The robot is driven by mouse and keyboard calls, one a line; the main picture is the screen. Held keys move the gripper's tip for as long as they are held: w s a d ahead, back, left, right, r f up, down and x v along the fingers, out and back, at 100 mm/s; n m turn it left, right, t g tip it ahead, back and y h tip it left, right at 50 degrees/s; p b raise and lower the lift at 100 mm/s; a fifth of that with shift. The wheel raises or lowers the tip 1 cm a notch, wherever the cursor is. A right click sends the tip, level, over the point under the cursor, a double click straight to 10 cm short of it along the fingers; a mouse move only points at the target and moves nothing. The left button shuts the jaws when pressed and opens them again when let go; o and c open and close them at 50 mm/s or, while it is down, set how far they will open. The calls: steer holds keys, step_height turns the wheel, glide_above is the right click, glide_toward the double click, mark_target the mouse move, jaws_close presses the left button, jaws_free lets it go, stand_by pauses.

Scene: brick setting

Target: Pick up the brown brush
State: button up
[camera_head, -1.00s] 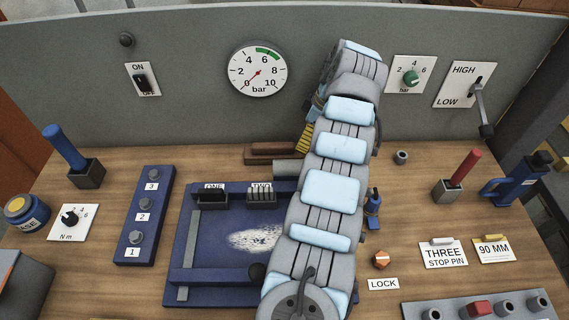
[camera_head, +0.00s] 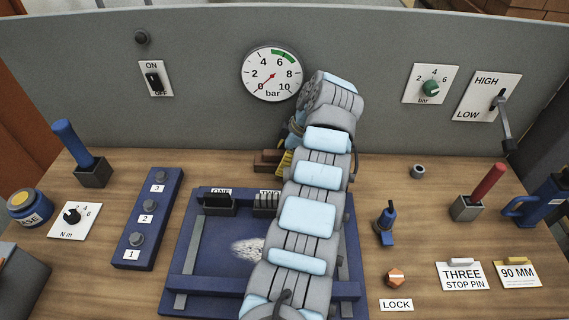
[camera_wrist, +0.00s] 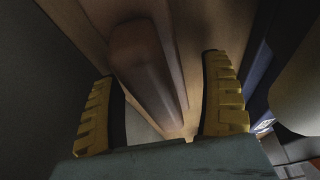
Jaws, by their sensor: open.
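The brown brush (camera_head: 268,156) lies at the back of the table, near the grey panel and behind the blue fixture. My gripper and forearm hide its right part in the head view. My gripper (camera_head: 285,162) points down at the brush, with a yellow finger showing beside it. In the wrist view, the brown brush (camera_wrist: 150,70) runs lengthwise between the two yellow ridged fingers of my gripper (camera_wrist: 162,72). The fingers stand apart with a visible gap to either side of the brush. I cannot tell how far above it they are.
The blue fixture (camera_head: 180,283) lies in front of the brush, partly under my arm. The grey upright panel (camera_head: 210,115) with a gauge (camera_head: 271,73) rises close behind. A small blue tool (camera_head: 386,225) stands right of my arm. Bare table lies left of the brush.

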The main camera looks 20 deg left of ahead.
steer(key=shift+s+a+f, duration=0.1)
steer(key=shift+a+f, duration=0.15)
steer(key=shift+f, duration=0.35)
steer(key=c, duration=1.3)
steer(key=shift+c, duration=0.2)
steer(key=shift+r, duration=0.15)
